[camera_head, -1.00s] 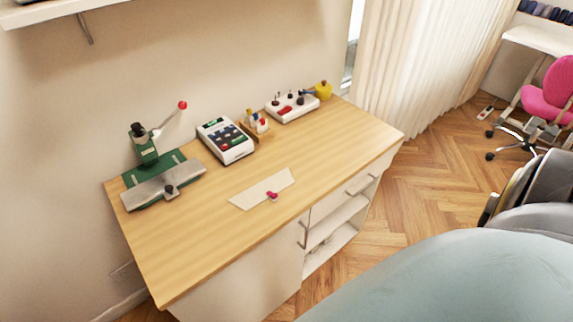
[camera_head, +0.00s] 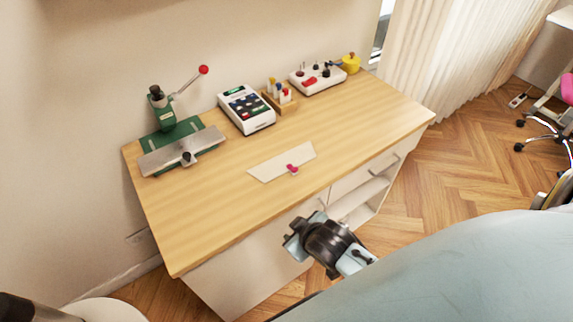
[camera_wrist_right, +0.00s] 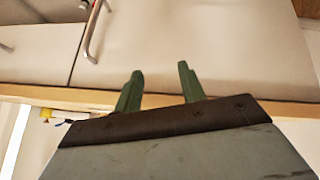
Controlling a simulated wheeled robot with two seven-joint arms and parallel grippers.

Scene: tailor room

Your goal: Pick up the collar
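The collar appears to be the pale, flat, slanted strip (camera_head: 275,164) lying on the wooden desk near its front edge. A small pink piece (camera_head: 292,168) sits at its front side. My right arm's end (camera_head: 325,242) is in front of the desk, off its front edge and apart from the collar. In the right wrist view my right gripper (camera_wrist_right: 160,69) has its two green fingers spread with nothing between them. They face the desk's pale front, and the collar does not show there. My left gripper is not in view.
The desk (camera_head: 220,215) has a green press with a red-knobbed lever (camera_head: 180,140) at left. A white keypad device (camera_head: 246,109), a wooden holder (camera_head: 281,97), a white tray (camera_head: 318,79) and a yellow pot (camera_head: 350,64) line the back. The desk's front left is clear.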

